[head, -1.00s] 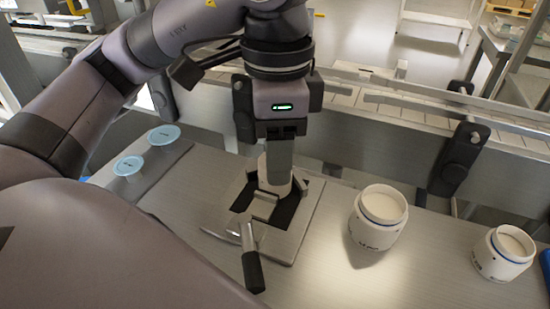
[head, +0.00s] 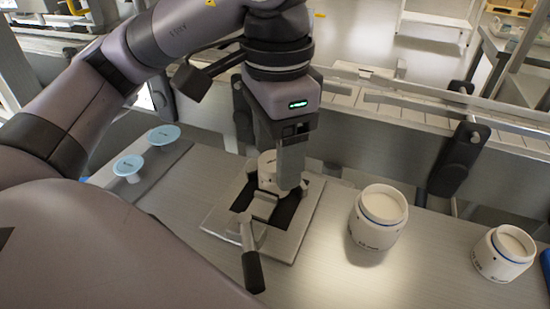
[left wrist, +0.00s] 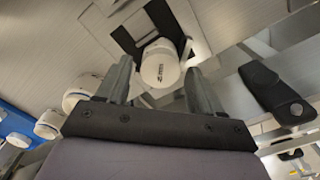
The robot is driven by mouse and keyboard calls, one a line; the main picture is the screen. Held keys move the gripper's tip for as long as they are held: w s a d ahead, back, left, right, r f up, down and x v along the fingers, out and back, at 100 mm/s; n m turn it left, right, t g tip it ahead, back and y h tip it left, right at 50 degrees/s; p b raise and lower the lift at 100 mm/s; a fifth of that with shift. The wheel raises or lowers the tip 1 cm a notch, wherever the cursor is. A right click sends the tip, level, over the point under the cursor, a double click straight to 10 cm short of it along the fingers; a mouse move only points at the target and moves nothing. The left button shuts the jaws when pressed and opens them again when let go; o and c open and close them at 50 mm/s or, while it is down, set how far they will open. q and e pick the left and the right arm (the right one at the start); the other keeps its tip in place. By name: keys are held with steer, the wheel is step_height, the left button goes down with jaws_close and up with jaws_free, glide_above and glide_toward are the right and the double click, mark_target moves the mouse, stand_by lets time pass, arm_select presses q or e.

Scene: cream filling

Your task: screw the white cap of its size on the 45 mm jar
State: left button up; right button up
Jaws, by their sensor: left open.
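A white jar (head: 267,181) stands upright in the clamp fixture (head: 222,214). Its top is a closed white disc (head: 267,158) with small dark lettering, which looks like a white cap; whether it sits fully down I cannot tell. In the left wrist view the white cylinder (left wrist: 160,66) with dark lettering shows beyond and between my fingers. My right gripper is not in view.
Two light blue discs on white stems (head: 163,134) (head: 128,165) stand at the left. The fixture's black-gripped handle (head: 253,271) sticks out towards me.

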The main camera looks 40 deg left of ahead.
arm_select(q)
steer(key=shift+n, duration=1)
steer(key=n, duration=0.5)
steer(key=shift+n, duration=0.4)
steer(key=n, duration=0.5)
steer(key=shift+a+n, duration=0.1)
steer(key=shift+n, duration=0.2)
